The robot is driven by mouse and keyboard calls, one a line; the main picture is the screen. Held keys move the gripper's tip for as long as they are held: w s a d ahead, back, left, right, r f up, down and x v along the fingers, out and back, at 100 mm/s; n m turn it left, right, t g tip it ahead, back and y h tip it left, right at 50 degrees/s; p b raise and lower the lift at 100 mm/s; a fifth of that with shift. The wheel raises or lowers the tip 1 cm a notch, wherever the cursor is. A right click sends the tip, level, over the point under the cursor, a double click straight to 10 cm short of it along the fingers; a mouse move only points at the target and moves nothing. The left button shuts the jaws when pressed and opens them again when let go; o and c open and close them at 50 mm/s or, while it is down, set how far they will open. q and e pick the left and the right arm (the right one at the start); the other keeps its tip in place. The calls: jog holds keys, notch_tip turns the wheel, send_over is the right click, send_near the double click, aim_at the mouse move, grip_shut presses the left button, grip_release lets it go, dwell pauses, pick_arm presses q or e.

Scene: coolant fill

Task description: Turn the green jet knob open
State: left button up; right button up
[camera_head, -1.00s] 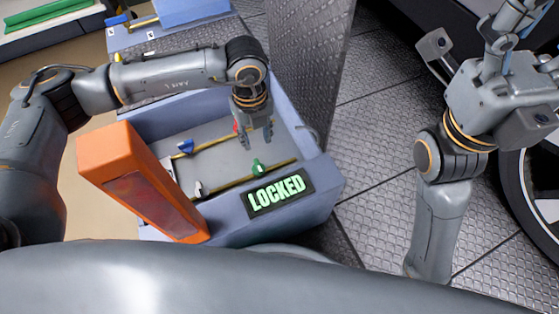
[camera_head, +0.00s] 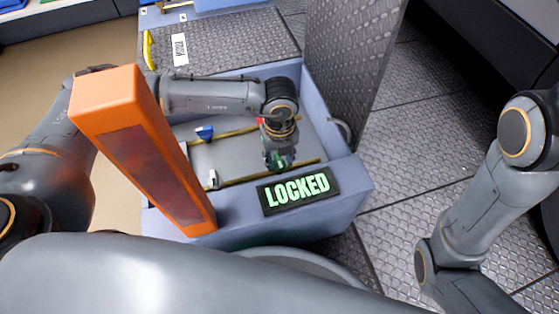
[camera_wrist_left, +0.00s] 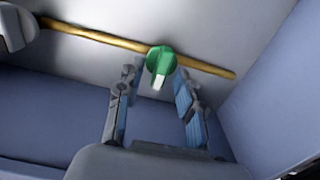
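The green jet knob (camera_wrist_left: 160,62) sits on a yellow pipe (camera_wrist_left: 100,39) in the left wrist view, with a pale pointer mark on its lower side. My left gripper (camera_wrist_left: 158,82) is open, its two fingers on either side of the knob. Whether the fingers touch it cannot be told. In the head view the left gripper (camera_head: 279,160) points down into the blue box and mostly covers the green knob (camera_head: 284,161). My right gripper is out of view; only its arm shows at the right.
A lit sign reading LOCKED (camera_head: 298,190) is on the box's front rim (camera_head: 232,218). A blue knob (camera_head: 205,132) and a white knob (camera_head: 213,179) are on the pipes. An orange post (camera_head: 145,150) stands at the left. A raised metal lid (camera_head: 350,65) is behind.

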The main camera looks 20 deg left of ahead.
pick_arm(q)
jog(key=shift+c, duration=0.4)
grip_shut()
